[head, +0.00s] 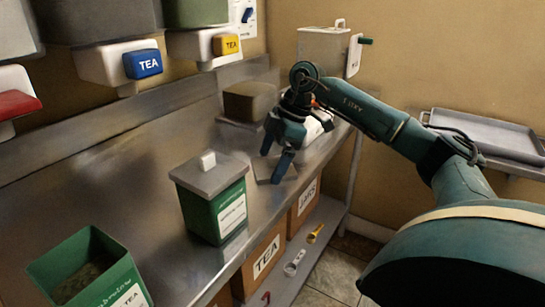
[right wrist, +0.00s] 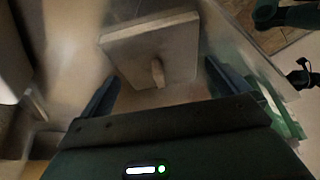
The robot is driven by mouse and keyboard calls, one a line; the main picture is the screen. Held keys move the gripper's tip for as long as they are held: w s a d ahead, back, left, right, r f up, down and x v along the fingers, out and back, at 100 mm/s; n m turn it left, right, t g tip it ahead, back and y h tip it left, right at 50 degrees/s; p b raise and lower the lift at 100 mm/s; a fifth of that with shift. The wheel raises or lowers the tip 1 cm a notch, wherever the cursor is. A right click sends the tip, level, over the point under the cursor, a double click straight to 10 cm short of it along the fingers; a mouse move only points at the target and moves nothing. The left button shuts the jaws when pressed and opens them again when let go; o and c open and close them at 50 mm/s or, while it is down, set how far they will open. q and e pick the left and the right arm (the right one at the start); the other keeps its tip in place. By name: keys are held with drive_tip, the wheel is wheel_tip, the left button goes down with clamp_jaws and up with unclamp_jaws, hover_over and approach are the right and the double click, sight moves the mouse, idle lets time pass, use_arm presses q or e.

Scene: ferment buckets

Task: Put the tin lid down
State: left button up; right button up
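A grey square tin lid (head: 263,168) lies on the steel counter under my right gripper (head: 276,160). In the right wrist view the lid (right wrist: 148,42) has its small knob (right wrist: 158,72) towards me, between the fingers. My right gripper (right wrist: 162,75) is open, its fingers apart on both sides of the knob and not closed on it. An open green tin (head: 95,275) with dark contents stands at the front left. A second green tin (head: 213,210) wears its grey lid (head: 208,173). My left gripper is not in view.
Dispensers with blue (head: 143,64) and yellow (head: 227,45) TEA labels hang over the back of the counter. A brown block (head: 250,101) and a pale canister (head: 323,50) stand at the far end. Labelled boxes (head: 267,256) sit below. Clear counter lies left of the lidded tin.

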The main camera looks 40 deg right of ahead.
drive_tip(key=p+v, duration=0.2)
drive_tip(key=v, duration=1)
drive_tip(key=shift+p, duration=0.3)
